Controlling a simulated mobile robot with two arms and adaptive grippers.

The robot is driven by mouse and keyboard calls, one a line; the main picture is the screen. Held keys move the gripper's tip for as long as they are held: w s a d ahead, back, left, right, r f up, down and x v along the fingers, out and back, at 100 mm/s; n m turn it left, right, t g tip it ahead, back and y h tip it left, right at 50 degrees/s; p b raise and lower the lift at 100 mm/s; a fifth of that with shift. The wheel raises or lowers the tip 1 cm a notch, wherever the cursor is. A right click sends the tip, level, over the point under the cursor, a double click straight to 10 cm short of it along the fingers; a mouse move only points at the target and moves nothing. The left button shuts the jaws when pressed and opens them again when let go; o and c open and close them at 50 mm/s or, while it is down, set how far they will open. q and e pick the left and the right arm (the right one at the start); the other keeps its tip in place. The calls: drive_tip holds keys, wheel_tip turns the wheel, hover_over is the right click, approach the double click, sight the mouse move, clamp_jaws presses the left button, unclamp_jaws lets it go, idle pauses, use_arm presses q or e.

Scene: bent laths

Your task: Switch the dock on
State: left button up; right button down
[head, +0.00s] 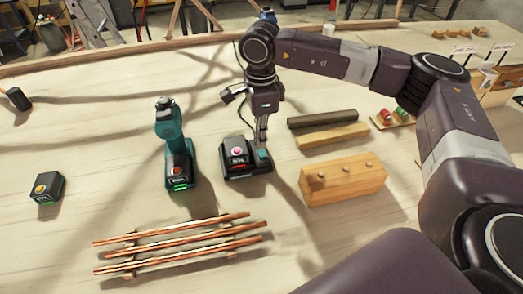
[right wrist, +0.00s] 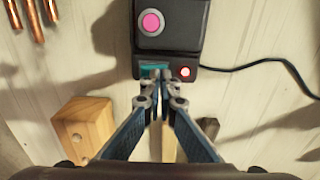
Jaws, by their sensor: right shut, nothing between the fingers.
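The black dock (head: 246,174) stands mid-table with a dark battery (head: 236,154) marked by a pink dot seated in it. In the right wrist view the dock (right wrist: 208,73) has a teal switch (right wrist: 150,69) and a lit red lamp (right wrist: 185,71). My right gripper (head: 262,144) points down over the dock's switch end, shut and empty. In the right wrist view its fingertips (right wrist: 161,73) are at the teal switch and partly cover it; I cannot tell whether they touch. My left gripper is not in view.
A teal drill (head: 170,130) stands left of the dock. A loose battery (head: 47,188) lies far left. Copper-coloured rods (head: 180,243) lie in front on supports. A wooden block (head: 342,183) and two bars (head: 322,118) lie right. A black cable (right wrist: 262,64) leaves the dock.

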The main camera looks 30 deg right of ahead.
sight(261, 151)
drive_tip(key=shift+r+p, duration=1.2)
drive_tip(key=shift+r, duration=1.3)
